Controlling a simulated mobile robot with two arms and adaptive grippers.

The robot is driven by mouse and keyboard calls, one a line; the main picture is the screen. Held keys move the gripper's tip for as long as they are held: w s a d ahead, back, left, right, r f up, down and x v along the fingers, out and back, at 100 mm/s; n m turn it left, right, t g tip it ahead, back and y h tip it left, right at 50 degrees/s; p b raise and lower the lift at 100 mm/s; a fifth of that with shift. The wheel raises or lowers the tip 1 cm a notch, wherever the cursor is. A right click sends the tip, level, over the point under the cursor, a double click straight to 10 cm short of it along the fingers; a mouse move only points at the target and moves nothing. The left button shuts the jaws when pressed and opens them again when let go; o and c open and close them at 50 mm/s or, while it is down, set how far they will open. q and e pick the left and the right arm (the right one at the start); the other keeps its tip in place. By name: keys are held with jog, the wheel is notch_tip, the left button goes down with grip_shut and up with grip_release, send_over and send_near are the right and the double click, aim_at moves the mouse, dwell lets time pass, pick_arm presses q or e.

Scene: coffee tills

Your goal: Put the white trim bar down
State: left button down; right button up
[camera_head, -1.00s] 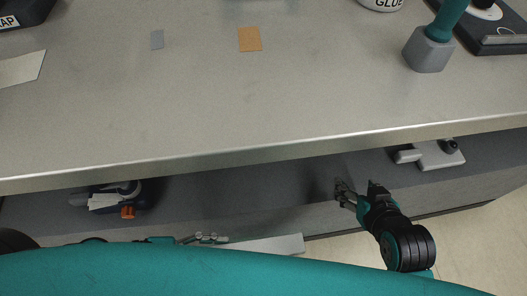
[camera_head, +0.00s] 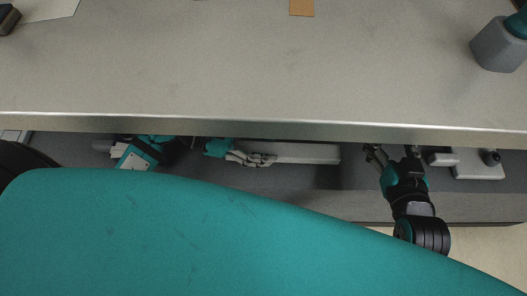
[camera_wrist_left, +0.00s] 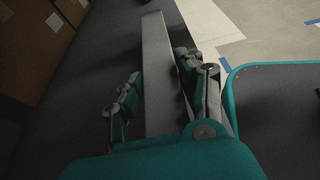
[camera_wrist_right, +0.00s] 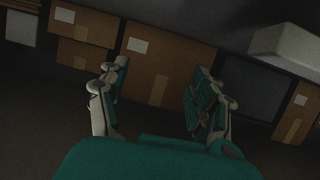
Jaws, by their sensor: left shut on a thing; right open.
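The white trim bar (camera_head: 300,153) is long and pale. In the head view it lies roughly level just below the counter's front edge. My left gripper (camera_head: 262,160) is shut on its left part. In the left wrist view the bar (camera_wrist_left: 156,50) runs away between the two fingers. My right gripper (camera_head: 392,153) is open and empty, to the right of the bar's end and apart from it. In the right wrist view its fingers (camera_wrist_right: 160,70) are spread wide. I cannot tell whether the bar touches anything beneath it.
The counter (camera_head: 230,70) overhangs, with a grey holder (camera_head: 498,46) and an orange card (camera_head: 302,7) on top. A white device (camera_head: 478,163) sits on the lower level at right. Cardboard boxes (camera_wrist_right: 165,62) stand below. A pale block (camera_wrist_right: 300,48) shows at upper right.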

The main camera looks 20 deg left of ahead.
pick_arm(q)
notch_tip(320, 180, down, 3)
jog(key=shift+w+f+b, duration=0.15)
jog(key=shift+b, duration=0.55)
pick_arm(e)
notch_tip(320, 180, up, 6)
jog(key=w+a+t+y, duration=0.1)
jog(key=t, duration=0.2)
jog(key=shift+w+a+f+t, duration=0.15)
jog(key=shift+w+t, duration=0.2)
jog(key=shift+t, duration=0.05)
pick_arm(q)
jog(key=shift+f, duration=0.15)
pick_arm(e)
jog(key=shift+r, duration=0.25)
pick_arm(q)
jog(key=c, duration=0.8)
grip_release()
pick_arm(e)
jog(key=shift+a+r, duration=0.1)
jog(key=shift+r, duration=0.1)
